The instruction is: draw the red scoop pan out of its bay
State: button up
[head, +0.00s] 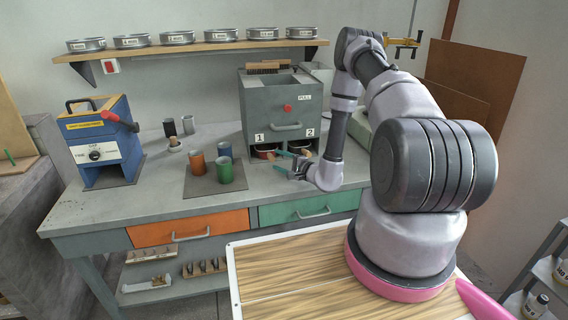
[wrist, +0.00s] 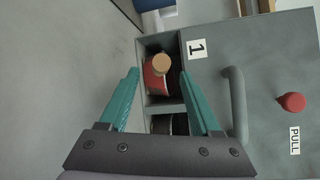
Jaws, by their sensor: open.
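The red scoop pan (head: 262,153) sits in the bay under label 1, at the foot of the grey box (head: 262,103). In the wrist view the red pan (wrist: 154,82) shows inside the bay, with its round wooden handle end (wrist: 162,64) facing out. My gripper (head: 277,162) is open in front of the bays. In the wrist view its teal fingers (wrist: 159,74) stand apart on either side of the pan, with nothing held. I cannot tell how far the fingertips are from the handle.
The bay beside it holds a dark pan (wrist: 168,125). A handle (wrist: 236,100) and red knob (wrist: 291,102) project from the box front. Orange (head: 197,166) and green (head: 225,150) cups stand on a dark mat left of the gripper. A blue device (head: 102,140) stands far left.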

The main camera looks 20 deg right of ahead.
jog(key=x, duration=0.8)
jog(key=shift+w+a, duration=0.1)
jog(key=shift+a, duration=0.05)
grip_shut()
dwell(1.1)
